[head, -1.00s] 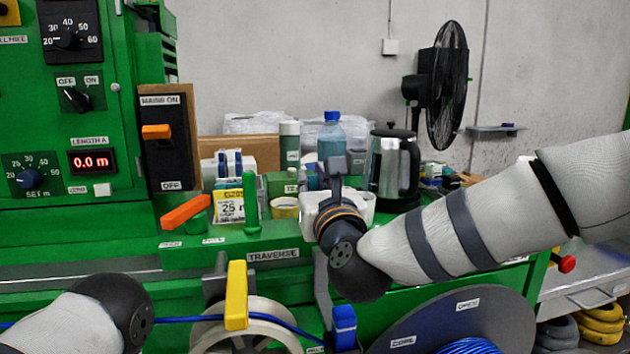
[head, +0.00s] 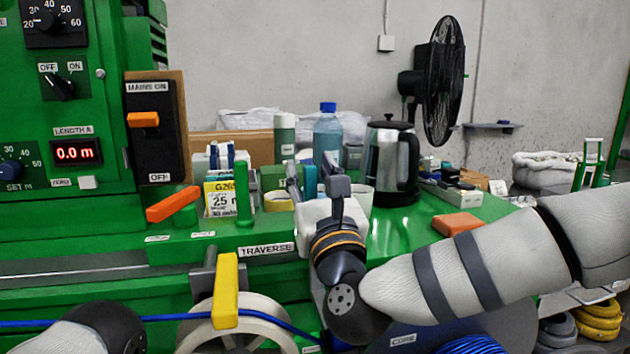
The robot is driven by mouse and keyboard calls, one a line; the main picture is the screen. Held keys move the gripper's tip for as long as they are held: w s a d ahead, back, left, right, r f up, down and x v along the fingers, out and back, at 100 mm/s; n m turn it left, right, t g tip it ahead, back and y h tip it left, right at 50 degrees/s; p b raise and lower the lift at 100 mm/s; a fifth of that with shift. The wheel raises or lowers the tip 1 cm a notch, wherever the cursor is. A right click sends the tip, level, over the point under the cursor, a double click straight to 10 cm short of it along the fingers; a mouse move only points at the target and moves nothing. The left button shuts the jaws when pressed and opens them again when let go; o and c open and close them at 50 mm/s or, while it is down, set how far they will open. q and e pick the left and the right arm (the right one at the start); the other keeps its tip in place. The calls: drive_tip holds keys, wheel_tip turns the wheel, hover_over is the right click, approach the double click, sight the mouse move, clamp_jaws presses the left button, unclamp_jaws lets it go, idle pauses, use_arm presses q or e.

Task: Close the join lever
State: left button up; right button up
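No label reading "join" is legible, so I cannot tell which handle is the join lever. An orange lever (head: 173,204) sticks out at a slant on the green machine, left of an upright green post (head: 244,200). A yellow lever (head: 225,290) hangs upright in front of the white reel, over the blue cable (head: 170,318). My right gripper (head: 335,172) is above the green bench, right of these levers and apart from them. It points away from me, and its finger gap is hidden. My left arm shows only at the lower left edge; its gripper is out of view.
An orange mains switch (head: 143,119) is on the black panel. A kettle (head: 391,165), a blue-capped bottle (head: 327,135) and a tape roll (head: 278,201) stand near my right gripper. An orange block (head: 457,223) lies on the bench behind my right forearm.

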drive_tip(key=s+d, duration=0.1)
drive_tip(key=s, duration=0.4)
drive_tip(key=s+d+f, duration=0.1)
drive_tip(key=s+d, duration=0.1)
drive_tip(key=s, duration=0.3)
drive_tip(key=s+d+f, duration=0.1)
drive_tip(key=s+d, duration=0.1)
drive_tip(key=s, duration=0.3)
drive_tip(key=shift+s, duration=0.35)
